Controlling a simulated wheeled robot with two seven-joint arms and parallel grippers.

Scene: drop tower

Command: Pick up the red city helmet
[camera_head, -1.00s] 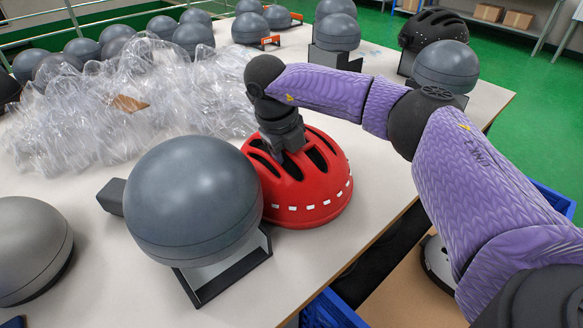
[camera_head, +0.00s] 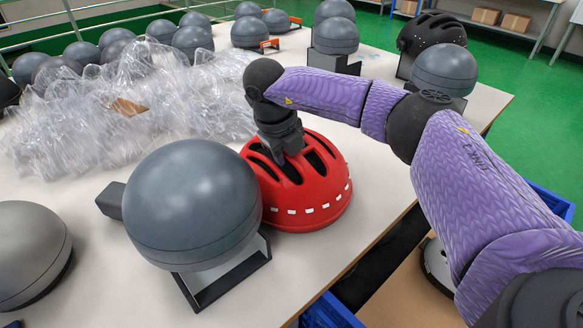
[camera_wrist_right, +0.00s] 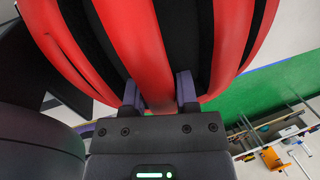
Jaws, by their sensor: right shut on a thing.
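The red city helmet (camera_head: 318,196) sits on the white table, with black vent slots on top and a row of white rectangles along its lower side. It is just right of a large grey dome on a stand. My right gripper (camera_head: 292,155) reaches down onto the top of the helmet. In the right wrist view the two fingers (camera_wrist_right: 160,92) are shut on a red rib of the helmet (camera_wrist_right: 142,50), one finger on each side. The fingertips are hidden in the vents. My left gripper is not in view.
The large grey dome (camera_head: 190,200) stands close against the helmet's left side. Crumpled clear plastic (camera_head: 130,105) covers the table behind. A black helmet (camera_head: 432,30) and several grey domes stand farther back. Blue crates (camera_head: 330,310) lie below the table's right edge.

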